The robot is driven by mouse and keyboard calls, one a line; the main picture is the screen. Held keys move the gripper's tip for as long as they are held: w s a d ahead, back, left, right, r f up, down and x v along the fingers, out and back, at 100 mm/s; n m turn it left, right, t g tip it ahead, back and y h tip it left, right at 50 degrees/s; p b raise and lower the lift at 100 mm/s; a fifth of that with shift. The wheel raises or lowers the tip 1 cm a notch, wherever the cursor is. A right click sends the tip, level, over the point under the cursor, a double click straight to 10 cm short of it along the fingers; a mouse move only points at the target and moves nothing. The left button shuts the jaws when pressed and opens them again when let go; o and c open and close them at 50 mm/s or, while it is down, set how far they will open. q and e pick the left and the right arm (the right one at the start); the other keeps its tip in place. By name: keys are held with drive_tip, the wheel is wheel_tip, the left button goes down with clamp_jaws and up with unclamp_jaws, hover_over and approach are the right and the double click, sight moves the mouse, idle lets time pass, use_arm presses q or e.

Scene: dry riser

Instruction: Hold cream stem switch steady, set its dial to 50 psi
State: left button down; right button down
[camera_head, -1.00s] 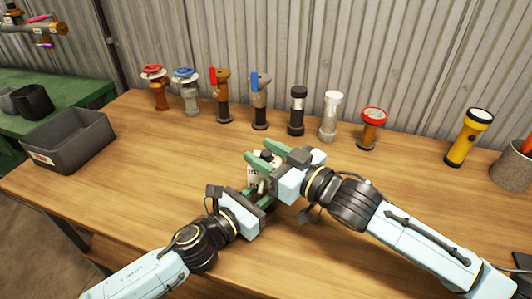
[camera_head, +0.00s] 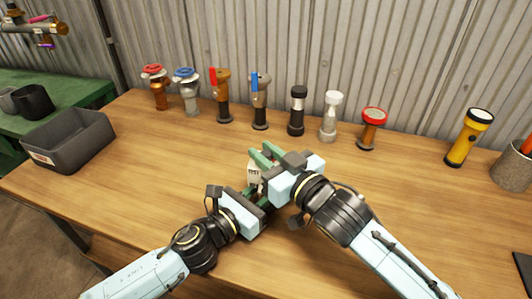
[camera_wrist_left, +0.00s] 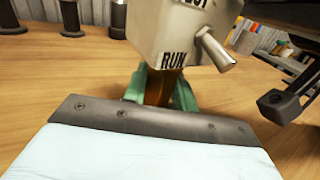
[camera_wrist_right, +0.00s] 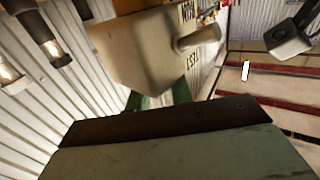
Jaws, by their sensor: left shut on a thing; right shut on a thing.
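The cream stem switch (camera_head: 254,176) stands upright near the middle of the bench, partly hidden by my grippers. Its cream box shows in the left wrist view (camera_wrist_left: 172,35) with a lettered "RUN" mark and a short metal lever (camera_wrist_left: 214,50). My left gripper (camera_wrist_left: 163,88) is shut on the brown stem below the box. My right gripper (camera_head: 262,157) is over the top of the switch, its green fingers shut on its upper part. In the right wrist view the cream box (camera_wrist_right: 145,50) hides the fingertips. The dial and its reading are not visible.
Several valves and torches line the back, including a red-topped stem piece (camera_head: 373,118) and a yellow torch (camera_head: 470,135). A grey bin (camera_head: 68,143) stands at the left and a grey cup (camera_head: 513,170) at the right. The bench (camera_head: 150,165) left of the grippers is clear.

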drive_tip(key=shift+s+a+r+m+t+h, duration=0.1)
drive_tip(key=shift+m+t+h, duration=0.85)
drive_tip(key=shift+h, duration=0.5)
drive_tip(key=shift+m+t+h, duration=0.65)
drive_tip(key=shift+m+h, duration=0.5)
drive_tip(key=shift+h, duration=0.3)
drive_tip(key=c, duration=1.3)
unclamp_jaws()
drive_tip(key=v, duration=1.2)
use_arm(q)
drive_tip(key=c, duration=1.1)
unclamp_jaws()
